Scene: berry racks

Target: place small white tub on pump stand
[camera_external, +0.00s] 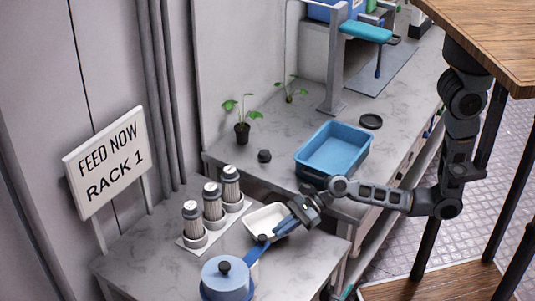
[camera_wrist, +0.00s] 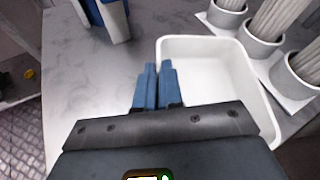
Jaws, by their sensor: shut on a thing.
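The small white tub (camera_external: 262,217) is an open rectangular tub with rounded corners, empty inside. It is over the near grey table (camera_external: 150,245), between the cylinders and the blue pot. It also shows in the wrist view (camera_wrist: 212,82). My gripper (camera_external: 280,228) is shut on the tub's near side wall, with its blue fingers (camera_wrist: 159,80) on either side of the rim. I cannot tell whether the tub rests on the table or hangs just above it. No part is clearly identifiable as the pump stand.
Three ribbed cylinders (camera_external: 212,205) stand in a white holder close behind the tub. A blue lidded pot (camera_external: 227,283) stands in front. A blue tray (camera_external: 333,152), a black disc (camera_external: 371,121) and small plants (camera_external: 242,132) are on the farther counter. A sign (camera_external: 107,162) stands left.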

